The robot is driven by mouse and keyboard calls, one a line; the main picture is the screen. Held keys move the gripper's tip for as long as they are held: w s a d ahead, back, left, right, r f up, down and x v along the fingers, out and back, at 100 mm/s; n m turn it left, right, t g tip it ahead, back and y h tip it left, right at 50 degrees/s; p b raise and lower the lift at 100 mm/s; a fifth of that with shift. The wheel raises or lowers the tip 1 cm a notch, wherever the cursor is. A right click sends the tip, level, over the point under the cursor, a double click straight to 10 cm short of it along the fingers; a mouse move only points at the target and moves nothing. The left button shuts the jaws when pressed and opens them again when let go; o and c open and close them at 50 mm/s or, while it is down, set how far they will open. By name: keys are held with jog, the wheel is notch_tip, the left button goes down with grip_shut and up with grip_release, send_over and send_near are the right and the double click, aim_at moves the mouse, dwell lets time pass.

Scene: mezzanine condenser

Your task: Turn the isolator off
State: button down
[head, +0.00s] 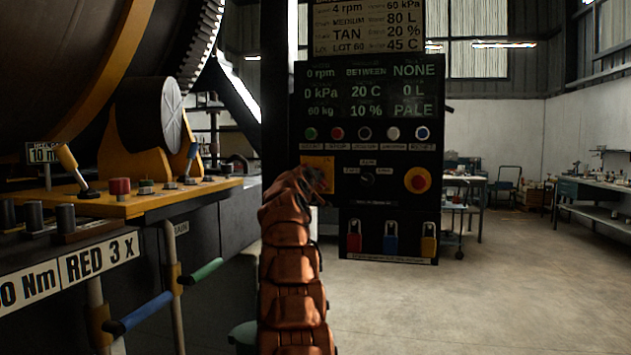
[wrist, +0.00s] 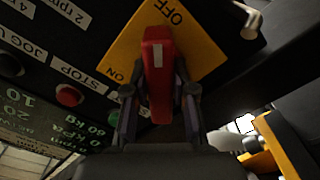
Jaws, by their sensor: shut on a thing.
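The isolator is a red handle (wrist: 158,58) with a pale mark, on a yellow plate (wrist: 125,47) lettered ON and OFF in the wrist view. ON is at the plate's lower left and OFF at its upper right. The handle stands nearly upright in that view, between the two words and lined up with neither. My gripper (wrist: 160,98) has a finger on each side of the handle's lower part and is shut on it. In the head view the yellow plate (head: 315,163) shows at the panel's left side; my orange-covered arm hides the handle and most of my gripper.
The black control panel (head: 368,130) carries a row of buttons, a selector and a red emergency stop (head: 417,180) on yellow. Red, blue and yellow padlocks (head: 390,238) hang below. A yellow bench (head: 150,203) with levers stands left. The floor at right is clear.

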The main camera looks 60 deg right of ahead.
jog(key=shift+a+r, duration=0.1)
jog(key=shift+r, duration=0.35)
jog(key=c, duration=1.2)
grip_release()
jog(key=shift+o, duration=1.2)
jog(key=shift+f, duration=0.25)
jog(key=shift+s+f, duration=0.1)
jog(key=v, duration=1.2)
